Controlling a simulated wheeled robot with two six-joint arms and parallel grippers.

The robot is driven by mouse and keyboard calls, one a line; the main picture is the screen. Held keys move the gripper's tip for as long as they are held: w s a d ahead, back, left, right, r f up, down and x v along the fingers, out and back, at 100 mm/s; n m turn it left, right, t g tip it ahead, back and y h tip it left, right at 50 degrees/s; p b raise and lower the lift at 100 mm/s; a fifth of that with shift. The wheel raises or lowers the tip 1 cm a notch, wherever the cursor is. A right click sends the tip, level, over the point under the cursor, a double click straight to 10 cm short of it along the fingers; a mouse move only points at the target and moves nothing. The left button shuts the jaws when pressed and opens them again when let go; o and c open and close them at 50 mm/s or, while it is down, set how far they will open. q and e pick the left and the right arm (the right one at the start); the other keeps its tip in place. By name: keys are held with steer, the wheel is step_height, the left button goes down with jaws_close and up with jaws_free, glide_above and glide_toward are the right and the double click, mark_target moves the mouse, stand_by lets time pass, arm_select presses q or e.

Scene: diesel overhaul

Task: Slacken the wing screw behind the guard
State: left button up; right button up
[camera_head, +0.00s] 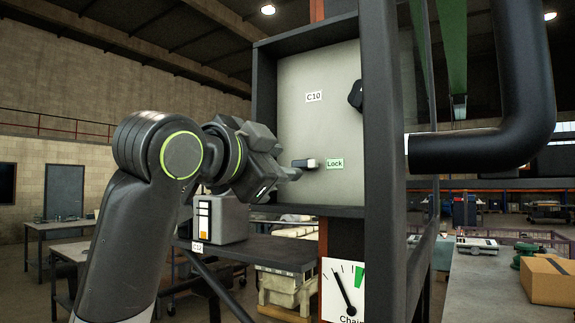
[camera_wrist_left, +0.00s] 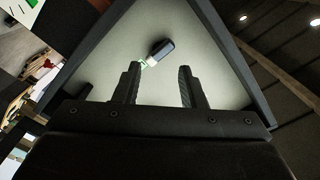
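A small lever-like piece, pale with a dark end (camera_head: 305,163), sits on the light panel (camera_head: 300,125) marked C10, beside a green "Lock" label (camera_head: 335,164). I cannot tell whether it is the wing screw. In the left wrist view the piece (camera_wrist_left: 160,52) lies just beyond and between my fingertips, apart from them. My left gripper (camera_head: 291,174) is just left of and below it in the head view; its two fingers are spread and empty in the left wrist view (camera_wrist_left: 158,68). A black knob (camera_head: 356,95) is partly hidden by the dark post. My right gripper is out of view.
A dark frame (camera_head: 265,85) surrounds the panel, with a sill below. A thick dark post (camera_head: 383,200) stands right of it, with a black bent pipe (camera_head: 460,150) beyond. A gauge (camera_head: 343,290) is below. A boxy C12 unit (camera_head: 222,220) stands under my arm.

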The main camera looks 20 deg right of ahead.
mark_target(302, 165)
arm_select(q)
steer(key=m, duration=0.3)
steer(key=m+b, duration=0.1)
steer(key=m, duration=0.1)
steer(key=m+b, duration=0.1)
steer(key=m, duration=0.2)
steer(key=shift+w+d+m, duration=0.3)
steer(key=shift+w+d, duration=0.05)
steer(key=shift+d, duration=0.05)
steer(key=shift+w+d+r, duration=0.1)
steer(key=shift+w+d, duration=0.15)
steer(key=shift+d, duration=0.1)
steer(key=shift+w+d, duration=0.2)
steer(key=shift+d, duration=0.1)
steer(key=shift+w+p, duration=0.1)
steer(key=shift+p, duration=0.2)
steer(key=shift+p+x, duration=1.1)
steer(key=shift+x, duration=0.8)
